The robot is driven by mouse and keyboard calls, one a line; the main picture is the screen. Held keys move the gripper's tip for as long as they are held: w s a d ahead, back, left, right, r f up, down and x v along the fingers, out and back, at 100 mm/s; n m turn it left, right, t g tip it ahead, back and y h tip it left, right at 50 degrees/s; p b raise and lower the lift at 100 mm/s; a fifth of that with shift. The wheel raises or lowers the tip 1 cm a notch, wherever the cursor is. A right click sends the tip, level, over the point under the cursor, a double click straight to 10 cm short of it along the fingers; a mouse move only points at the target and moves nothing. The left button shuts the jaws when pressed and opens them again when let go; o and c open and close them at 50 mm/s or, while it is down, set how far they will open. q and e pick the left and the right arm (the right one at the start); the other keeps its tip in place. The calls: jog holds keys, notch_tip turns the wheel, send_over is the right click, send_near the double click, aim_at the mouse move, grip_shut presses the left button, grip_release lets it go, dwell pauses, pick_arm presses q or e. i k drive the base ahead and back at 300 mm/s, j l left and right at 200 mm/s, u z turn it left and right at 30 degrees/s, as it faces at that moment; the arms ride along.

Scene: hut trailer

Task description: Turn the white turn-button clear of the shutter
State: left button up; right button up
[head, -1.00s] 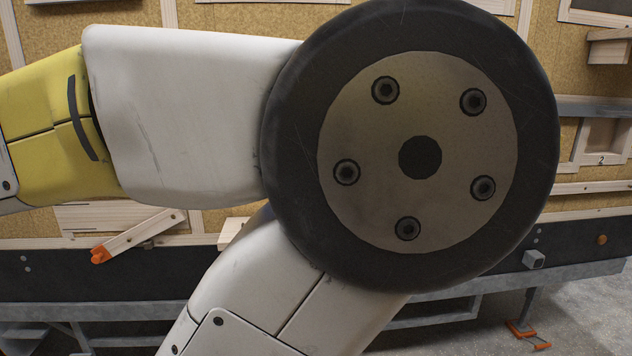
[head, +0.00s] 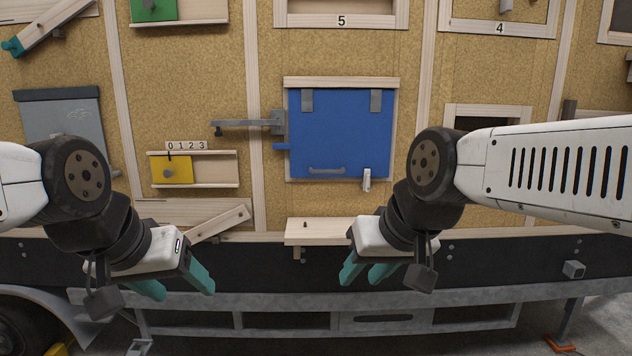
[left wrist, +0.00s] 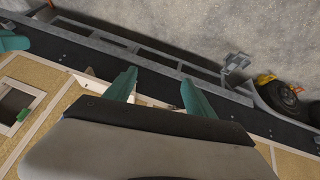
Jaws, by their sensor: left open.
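The white turn-button (head: 367,180) stands upright at the lower right of the blue shutter (head: 340,130); its upper end overlaps the shutter's bottom edge. The shutter is closed in its wooden frame, with a grey handle (head: 326,170) near its bottom. My left gripper (head: 178,282) is open and empty, low and left of the shutter; its teal fingers also show apart in the left wrist view (left wrist: 158,92). My right gripper (head: 366,271) hangs below the turn-button, fingers apart and empty, touching nothing that I can see.
A grey latch bar (head: 245,124) reaches left from the shutter. A small wooden shelf (head: 318,231) juts out below it. A yellow slider (head: 172,170) sits in a track to the left. A dark rail (head: 300,265) runs below the board.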

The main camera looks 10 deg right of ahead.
aim_at(366, 174)
jog(key=z, duration=0.7)
jog(key=i+j, duration=0.2)
jog(key=i, duration=0.25)
jog(key=i+j+z, duration=0.15)
jog(key=i, duration=0.25)
jog(key=j, duration=0.1)
